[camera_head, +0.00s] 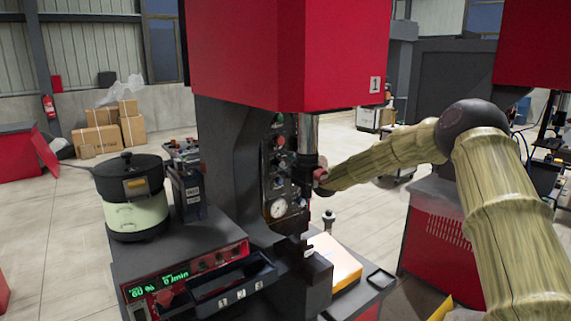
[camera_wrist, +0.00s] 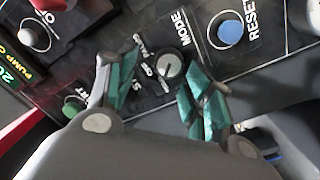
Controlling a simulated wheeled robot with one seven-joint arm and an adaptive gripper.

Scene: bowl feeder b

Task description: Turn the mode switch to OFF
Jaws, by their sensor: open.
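The mode switch (camera_wrist: 170,67) is a small round dark knob with a light mark, under the MODE label on a black panel in the wrist view. Small position labels beside it are too blurred to read surely, so I cannot tell which one it points to. My gripper (camera_wrist: 160,70) is open, its two teal-padded fingers on either side of the knob in the picture. I cannot tell whether they touch it.
A blue button (camera_wrist: 229,32) marked RESET lies right of the switch. A white button (camera_wrist: 35,37) and a green button (camera_wrist: 73,105) lie to the left.

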